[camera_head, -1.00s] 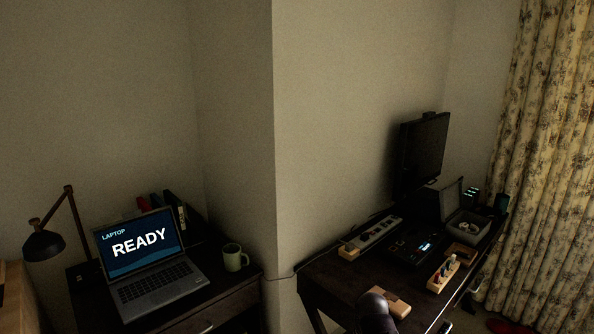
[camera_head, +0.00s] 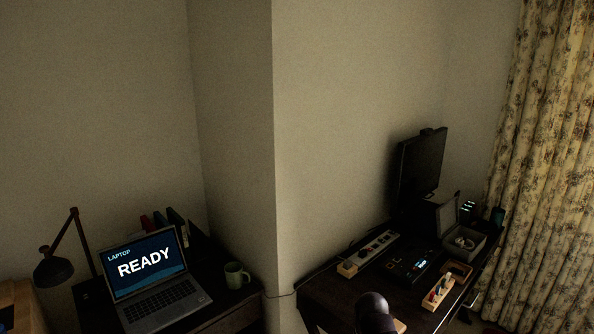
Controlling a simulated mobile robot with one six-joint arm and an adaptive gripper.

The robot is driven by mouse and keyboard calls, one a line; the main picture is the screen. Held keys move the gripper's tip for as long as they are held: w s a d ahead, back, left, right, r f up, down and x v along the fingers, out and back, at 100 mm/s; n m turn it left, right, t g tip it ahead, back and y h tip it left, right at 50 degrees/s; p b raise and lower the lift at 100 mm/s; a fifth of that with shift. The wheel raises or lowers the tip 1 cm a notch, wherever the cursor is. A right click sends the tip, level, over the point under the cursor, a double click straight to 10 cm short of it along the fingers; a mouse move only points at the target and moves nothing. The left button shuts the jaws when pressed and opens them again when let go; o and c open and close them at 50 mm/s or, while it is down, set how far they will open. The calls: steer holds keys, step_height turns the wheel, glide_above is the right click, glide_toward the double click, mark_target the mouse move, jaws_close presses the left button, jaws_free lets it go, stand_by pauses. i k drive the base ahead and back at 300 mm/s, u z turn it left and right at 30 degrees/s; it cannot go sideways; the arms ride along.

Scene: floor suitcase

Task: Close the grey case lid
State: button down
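The grey case (camera_head: 465,241) stands open at the far right end of the dark desk on the right. Its lid (camera_head: 446,217) is raised, nearly upright, on the case's left side, near the monitor. A pale coiled item lies inside the case. A dark rounded part at the bottom edge, in front of the desk, seems to belong to my arm. My gripper's fingers do not show, so its state is hidden.
The right desk (camera_head: 340,300) also holds a monitor (camera_head: 420,170), a power strip (camera_head: 368,252), a black device with a lit display (camera_head: 412,265) and a wooden block with pegs (camera_head: 438,292). A laptop (camera_head: 150,275) and a green mug (camera_head: 236,275) stand on the left desk. A curtain (camera_head: 545,150) hangs at right.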

mark_target(447, 217)
steer(key=u, duration=0.05)
steer(key=i, duration=1.15)
steer(key=u, duration=0.05)
